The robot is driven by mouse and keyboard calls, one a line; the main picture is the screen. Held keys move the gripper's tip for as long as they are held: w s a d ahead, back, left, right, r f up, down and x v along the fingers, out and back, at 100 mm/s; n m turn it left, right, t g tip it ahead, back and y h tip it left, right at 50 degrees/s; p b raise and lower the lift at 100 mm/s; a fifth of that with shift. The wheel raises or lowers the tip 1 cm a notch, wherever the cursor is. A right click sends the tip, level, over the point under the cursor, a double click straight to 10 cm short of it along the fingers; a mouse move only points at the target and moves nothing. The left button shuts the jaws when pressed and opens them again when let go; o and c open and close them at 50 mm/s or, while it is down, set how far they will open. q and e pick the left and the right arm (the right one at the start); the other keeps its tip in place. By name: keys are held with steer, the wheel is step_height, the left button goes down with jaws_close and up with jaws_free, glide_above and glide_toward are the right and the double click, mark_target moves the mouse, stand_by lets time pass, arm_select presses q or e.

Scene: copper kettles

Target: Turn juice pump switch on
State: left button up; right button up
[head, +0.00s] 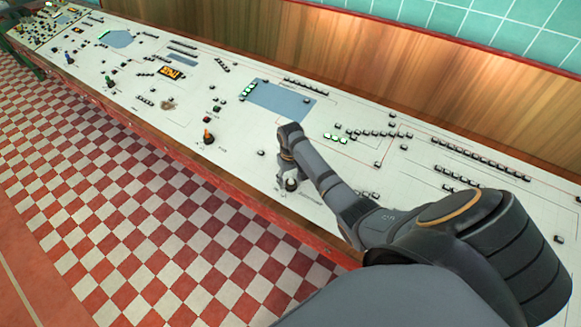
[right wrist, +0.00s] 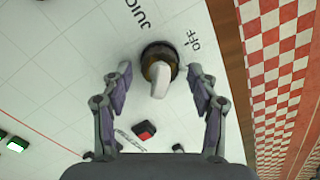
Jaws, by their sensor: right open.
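The juice pump switch (right wrist: 158,66) is a rotary knob with a dark round base and a pale pointer handle. Part of a "JUIC" label and the word "OFF" are printed beside it on the white panel. In the right wrist view the handle points down toward my gripper's palm. My right gripper (right wrist: 160,76) is open, with one finger on each side of the knob and a gap to both. In the head view the right gripper (head: 289,178) is low over the panel's front edge, around the dark knob (head: 291,185). My left gripper is not in view.
The long white control panel (head: 228,130) carries many small buttons, lit green indicators and an orange-handled knob (head: 208,136). A red button (right wrist: 145,130) lies near the switch. A wooden back wall rises behind the panel. A red-and-white checkered floor (head: 150,215) lies in front.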

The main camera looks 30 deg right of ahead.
step_height(320, 180, up, 12)
steer(key=shift+f, duration=0.15)
stand_by(0.6)
